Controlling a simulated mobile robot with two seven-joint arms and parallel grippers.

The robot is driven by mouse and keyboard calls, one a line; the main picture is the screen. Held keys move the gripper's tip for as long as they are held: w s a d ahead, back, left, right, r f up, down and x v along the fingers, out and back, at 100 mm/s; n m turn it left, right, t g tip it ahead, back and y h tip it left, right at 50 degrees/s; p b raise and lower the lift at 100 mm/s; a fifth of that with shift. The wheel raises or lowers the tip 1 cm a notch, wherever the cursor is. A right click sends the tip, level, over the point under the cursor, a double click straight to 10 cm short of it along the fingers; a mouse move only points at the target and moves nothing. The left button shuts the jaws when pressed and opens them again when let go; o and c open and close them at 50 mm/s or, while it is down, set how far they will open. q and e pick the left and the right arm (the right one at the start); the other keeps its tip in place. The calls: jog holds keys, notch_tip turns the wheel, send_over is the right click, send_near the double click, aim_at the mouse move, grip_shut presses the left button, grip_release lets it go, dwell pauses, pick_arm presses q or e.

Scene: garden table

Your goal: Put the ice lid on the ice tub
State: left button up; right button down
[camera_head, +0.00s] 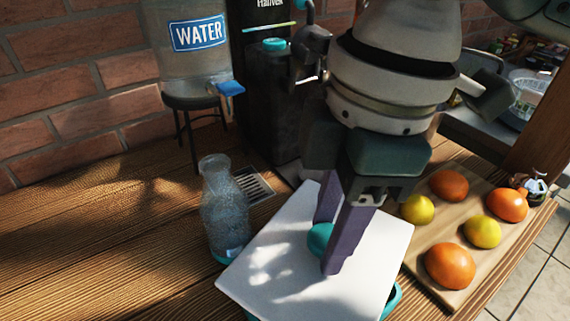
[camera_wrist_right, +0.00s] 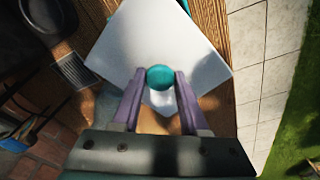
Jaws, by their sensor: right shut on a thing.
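The ice lid (camera_head: 277,267) is a white square plate with a teal knob on top; it also shows in the right wrist view (camera_wrist_right: 150,40). My right gripper (camera_head: 328,240) is shut on this knob, its purple fingers on either side of it. The ice tub (camera_head: 392,300) is teal and mostly hidden under the lid. The lid looks turned relative to the tub. I cannot tell whether they touch. My left gripper is not in view.
A glass bottle (camera_head: 225,210) stands close to the lid's left. A water dispenser (camera_head: 190,65) and a dark machine (camera_head: 275,100) stand behind. A cutting board (camera_head: 449,211) with oranges and lemons lies at the right. The wooden table (camera_head: 90,255) is clear at the left.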

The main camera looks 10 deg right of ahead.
jog(key=shift+f, duration=2.95)
jog(key=shift+f+b, duration=0.15)
jog(key=shift+b, duration=0.15)
jog(key=shift+c, duration=2.2)
grip_release()
